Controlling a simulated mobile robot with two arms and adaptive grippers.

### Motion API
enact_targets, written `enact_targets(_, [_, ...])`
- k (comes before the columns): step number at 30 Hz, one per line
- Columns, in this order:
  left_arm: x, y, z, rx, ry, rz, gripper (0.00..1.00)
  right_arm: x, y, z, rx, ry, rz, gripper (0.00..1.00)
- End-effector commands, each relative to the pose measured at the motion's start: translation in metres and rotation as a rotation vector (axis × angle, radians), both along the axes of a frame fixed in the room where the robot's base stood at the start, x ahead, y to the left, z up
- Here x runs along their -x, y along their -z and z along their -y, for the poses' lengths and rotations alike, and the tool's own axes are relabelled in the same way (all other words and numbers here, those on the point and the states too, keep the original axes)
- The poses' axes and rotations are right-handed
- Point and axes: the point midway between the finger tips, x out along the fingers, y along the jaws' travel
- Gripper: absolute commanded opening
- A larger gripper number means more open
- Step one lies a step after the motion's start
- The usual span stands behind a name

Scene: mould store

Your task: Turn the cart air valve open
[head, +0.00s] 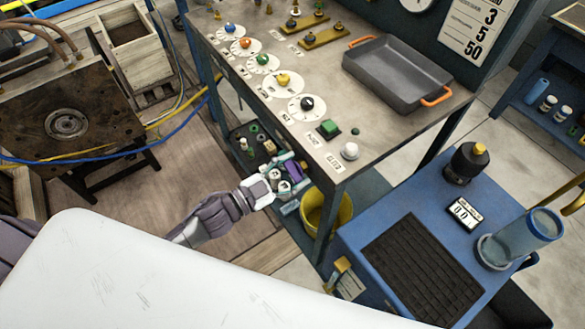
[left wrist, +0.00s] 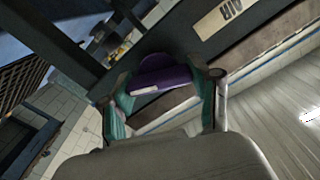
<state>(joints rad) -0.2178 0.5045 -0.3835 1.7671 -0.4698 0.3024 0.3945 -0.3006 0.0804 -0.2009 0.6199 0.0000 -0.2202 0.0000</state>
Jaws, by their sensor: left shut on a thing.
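The purple valve handle (head: 293,170) is below the front edge of the grey worktop in the head view. In the left wrist view the same purple handle (left wrist: 162,78) sits between the teal finger pads, with a pale mark on its near side. My left gripper (head: 283,176) is shut on it, and its fingers (left wrist: 165,97) flank the handle on both sides. A plate reading AIR (left wrist: 225,15) is fixed to the dark rail beside it. The valve body is mostly hidden by the gripper. My right gripper is not in view.
The worktop (head: 300,55) above carries several coloured knobs and a grey tray (head: 396,75) with orange handles. A yellow bucket (head: 327,210) stands under it, close to my gripper. A blue cart (head: 385,200) stands at right. Blue and yellow hoses cross at left.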

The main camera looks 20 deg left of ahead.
Motion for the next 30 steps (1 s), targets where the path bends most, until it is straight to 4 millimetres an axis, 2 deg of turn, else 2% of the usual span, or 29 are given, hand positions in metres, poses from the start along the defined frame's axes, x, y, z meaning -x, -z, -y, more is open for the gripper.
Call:
enact_targets(14, [0.001,0.002,0.001,-0.359,0.000,0.279,0.27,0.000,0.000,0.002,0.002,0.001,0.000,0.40])
enact_targets(30, [0.001,0.004,0.002,-0.738,0.000,0.576,0.27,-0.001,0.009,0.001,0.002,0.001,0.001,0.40])
